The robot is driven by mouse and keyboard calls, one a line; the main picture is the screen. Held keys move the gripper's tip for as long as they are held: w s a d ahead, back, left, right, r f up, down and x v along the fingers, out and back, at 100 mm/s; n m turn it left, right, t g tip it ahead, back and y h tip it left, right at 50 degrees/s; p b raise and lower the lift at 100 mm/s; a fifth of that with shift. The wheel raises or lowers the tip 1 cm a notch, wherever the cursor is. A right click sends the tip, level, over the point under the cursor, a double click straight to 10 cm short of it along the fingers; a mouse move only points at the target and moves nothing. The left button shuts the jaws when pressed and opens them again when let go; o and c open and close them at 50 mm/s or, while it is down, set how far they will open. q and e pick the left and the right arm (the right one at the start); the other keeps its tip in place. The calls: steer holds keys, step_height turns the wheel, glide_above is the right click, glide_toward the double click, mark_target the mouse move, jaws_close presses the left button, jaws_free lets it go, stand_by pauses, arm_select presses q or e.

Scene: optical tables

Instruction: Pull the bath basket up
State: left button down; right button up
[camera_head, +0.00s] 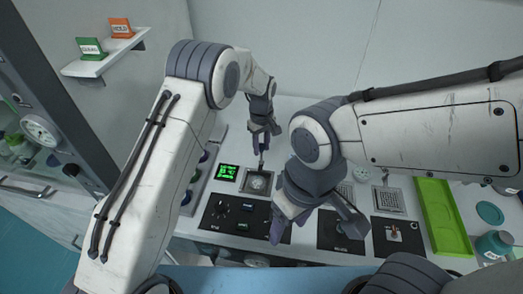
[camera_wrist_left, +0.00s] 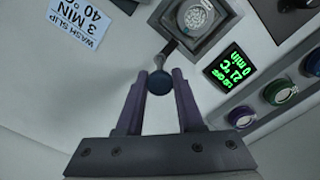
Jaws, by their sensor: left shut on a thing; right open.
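The bath basket (camera_head: 259,182) is a small round metal basket with pale grainy contents. It sits in a square opening in the bench top. A thin handle rises from it to a dark blue round knob (camera_wrist_left: 159,82). My left gripper (camera_head: 263,134) is above and behind the basket, shut on this knob. In the left wrist view the knob is between the purple fingertips and the basket (camera_wrist_left: 196,17) is at the top edge. My right gripper (camera_head: 312,218) is open and empty over the front panels, right of the basket.
A green display (camera_head: 227,172) stands left of the basket, with a row of coloured knobs beside it. A black dial panel (camera_head: 230,212) lies in front. At right are metal grates, a green tray (camera_head: 442,216) and a teal jar (camera_head: 493,245). A shelf (camera_head: 105,60) holds two signs.

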arm_select(q)
step_height(320, 180, up, 3)
steer(key=shift+f, duration=0.1)
steer(key=shift+w, duration=0.1)
steer(key=c, duration=0.5)
jaws_free()
steer(key=shift+c, duration=0.2)
arm_select(e)
steer(key=shift+r, duration=0.55)
arm_select(q)
steer(key=shift+f, duration=0.1)
step_height(320, 180, up, 11)
steer(key=b, duration=0.2)
steer(key=shift+f, duration=0.2)
arm_select(e)
step_height(320, 180, down, 2)
steer(key=shift+f, duration=0.15)
